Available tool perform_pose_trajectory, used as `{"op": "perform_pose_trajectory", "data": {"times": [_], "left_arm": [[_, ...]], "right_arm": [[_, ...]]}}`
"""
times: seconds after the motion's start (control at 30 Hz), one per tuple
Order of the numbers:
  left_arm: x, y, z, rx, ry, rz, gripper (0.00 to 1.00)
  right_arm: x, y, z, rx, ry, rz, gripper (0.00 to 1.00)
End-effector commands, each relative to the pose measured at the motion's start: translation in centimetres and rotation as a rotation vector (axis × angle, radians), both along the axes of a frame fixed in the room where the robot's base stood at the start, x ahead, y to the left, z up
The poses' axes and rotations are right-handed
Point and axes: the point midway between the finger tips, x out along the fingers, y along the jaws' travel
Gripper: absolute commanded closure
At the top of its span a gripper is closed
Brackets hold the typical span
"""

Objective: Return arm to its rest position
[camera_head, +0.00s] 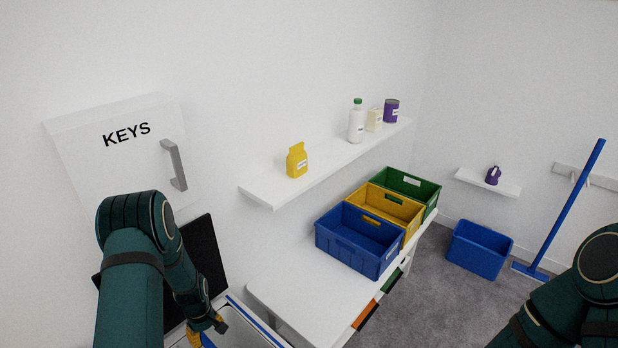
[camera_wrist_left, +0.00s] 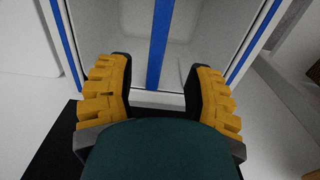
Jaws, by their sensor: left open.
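My left arm comes in from the lower left of the head view, bent, in front of the KEYS cabinet. My left gripper (camera_head: 207,336) is at the bottom edge, partly cut off, over a white unit with blue trim (camera_head: 258,330). In the left wrist view the two yellow-padded fingers of the left gripper (camera_wrist_left: 158,78) are spread apart with nothing between them. The glossy panels and blue strips (camera_wrist_left: 159,45) of the white unit lie beyond the fingertips. My right arm shows at the lower right of the head view; its gripper is out of frame.
A white KEYS cabinet (camera_head: 112,133) with a grey handle hangs behind my left arm. A wall shelf (camera_head: 263,193) holds bottles and containers. Blue (camera_head: 346,245), yellow (camera_head: 379,198) and green (camera_head: 428,189) crates stand on a white bench (camera_head: 290,288).

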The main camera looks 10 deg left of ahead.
Motion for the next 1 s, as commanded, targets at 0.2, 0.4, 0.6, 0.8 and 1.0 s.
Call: {"op": "perform_pose_trajectory", "data": {"times": [0.2,0.4,0.6,0.8,1.0], "left_arm": [[-0.8,-6.4,-0.2,-0.060,-0.038,-0.154,0.48],[-4.3,-18.8,1.3,-0.162,-0.141,-0.498,0.48],[-9.3,-27.4,4.2,-0.226,-0.240,-0.794,0.48],[-11.9,-30.4,5.8,-0.246,-0.288,-0.925,0.48],[-12.0,-30.6,5.9,-0.247,-0.292,-0.934,0.48]], "right_arm": [[0.0,0.0,0.0,0.000,0.000,0.000,1.00],[0.0,0.0,0.0,0.000,0.000,0.000,1.00],[0.0,0.0,0.0,0.000,0.000,0.000,1.00],[0.0,0.0,0.0,0.000,0.000,0.000,1.00],[0.0,0.0,0.0,0.000,0.000,0.000,1.00]]}}
